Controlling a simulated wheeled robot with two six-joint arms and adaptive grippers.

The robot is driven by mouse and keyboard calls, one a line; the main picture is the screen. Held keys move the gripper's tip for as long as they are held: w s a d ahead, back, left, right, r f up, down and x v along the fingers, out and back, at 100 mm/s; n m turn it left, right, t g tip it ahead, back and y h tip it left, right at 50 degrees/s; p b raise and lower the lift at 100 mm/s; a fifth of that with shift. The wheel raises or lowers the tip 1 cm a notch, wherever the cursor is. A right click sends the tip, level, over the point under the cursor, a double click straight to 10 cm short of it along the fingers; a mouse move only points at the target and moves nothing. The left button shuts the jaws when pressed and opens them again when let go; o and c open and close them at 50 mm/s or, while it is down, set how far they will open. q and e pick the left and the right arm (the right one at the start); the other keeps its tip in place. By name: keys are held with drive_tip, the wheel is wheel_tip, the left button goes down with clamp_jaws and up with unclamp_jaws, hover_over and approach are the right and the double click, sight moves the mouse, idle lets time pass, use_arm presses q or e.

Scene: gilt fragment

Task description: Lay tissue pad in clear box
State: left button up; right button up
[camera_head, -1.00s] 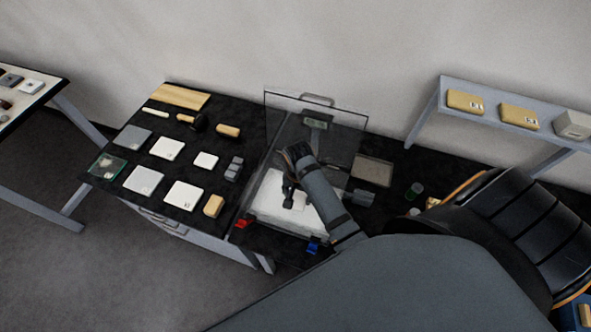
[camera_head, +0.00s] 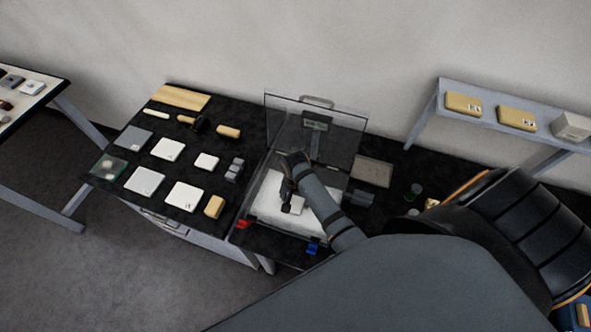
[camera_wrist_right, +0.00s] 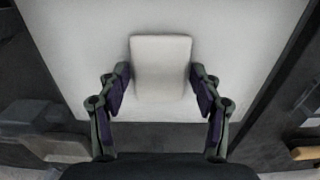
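The clear box (camera_head: 355,145) stands on the black bench with its transparent lid raised at the back. A white sheet or bed (camera_head: 268,197) covers its floor. A small white pad (camera_head: 297,207), which looks like the tissue pad, is over this bed. In the wrist view the pad (camera_wrist_right: 162,70) lies squarely between the two fingers of my right gripper (camera_wrist_right: 161,74). The fingertips are close to its side edges; contact is unclear. In the head view my right gripper (camera_head: 288,195) reaches down inside the box beside the pad. My left gripper is not visible.
Several white and grey slabs (camera_head: 183,195) and brushes or tools lie left of the box. Red (camera_head: 243,224) and blue (camera_head: 314,248) clips sit at its front. A flat tray (camera_head: 372,172) is to its right. A shelf with tan blocks (camera_head: 463,104) stands at the right.

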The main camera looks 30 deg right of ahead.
sight(296, 202)
drive_tip(key=shift+o, duration=0.9)
drive_tip(key=shift+r, duration=0.2)
wheel_tip(296, 202, up, 12)
drive_tip(key=b, duration=0.2)
